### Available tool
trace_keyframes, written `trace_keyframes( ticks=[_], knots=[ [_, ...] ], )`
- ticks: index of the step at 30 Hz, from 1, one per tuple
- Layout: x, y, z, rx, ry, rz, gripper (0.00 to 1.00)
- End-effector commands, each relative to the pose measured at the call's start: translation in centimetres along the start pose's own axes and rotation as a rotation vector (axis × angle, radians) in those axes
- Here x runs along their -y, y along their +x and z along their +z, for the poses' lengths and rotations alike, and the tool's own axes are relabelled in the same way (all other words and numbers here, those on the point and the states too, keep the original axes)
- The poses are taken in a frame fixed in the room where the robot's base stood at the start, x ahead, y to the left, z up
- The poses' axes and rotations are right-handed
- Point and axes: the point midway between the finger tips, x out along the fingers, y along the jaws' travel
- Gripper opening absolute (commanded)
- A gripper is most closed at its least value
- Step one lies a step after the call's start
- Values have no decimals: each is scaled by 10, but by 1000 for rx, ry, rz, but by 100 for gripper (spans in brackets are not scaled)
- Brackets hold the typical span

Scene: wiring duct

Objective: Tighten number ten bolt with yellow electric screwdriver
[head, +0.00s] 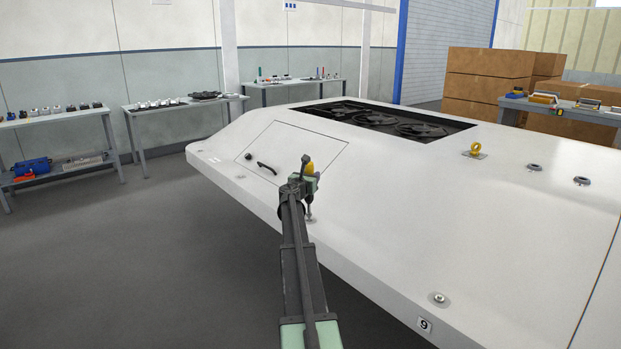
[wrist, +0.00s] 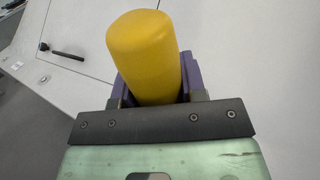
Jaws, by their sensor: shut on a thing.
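The yellow electric screwdriver (head: 311,168) is held in my gripper (head: 303,183) above the front edge of the white housing (head: 400,200). Its rounded yellow body (wrist: 144,45) stands between the purple fingers in the wrist view, which are shut on it. In the head view, a thin grey shank shows below the gripper, reaching down to a round bolt spot (head: 310,220) on the housing edge. I cannot tell whether the tip touches the bolt. No number ten label is readable; my arm covers part of the edge there. Another bolt (head: 439,298) sits at right by the number 9 label (head: 425,324).
A hatch with a black handle (head: 267,168) lies left of my gripper. A fan opening (head: 385,120) is behind it. A yellow lifting eye (head: 476,149) stands up at right. Benches with parts (head: 170,103) line the wall, and brown boxes (head: 490,75) are stacked at the back.

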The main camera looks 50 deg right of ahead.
Motion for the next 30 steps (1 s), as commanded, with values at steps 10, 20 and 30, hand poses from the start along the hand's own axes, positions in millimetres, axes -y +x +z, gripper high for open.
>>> trace_keyframes(
  ticks=[10, 20, 30],
  knots=[
    [0, 0, -6, 0, 0, 0, 5],
    [0, 0, -8, 0, 0, 0, 5],
    [0, 0, -9, 0, 0, 0, 5]
  ],
)
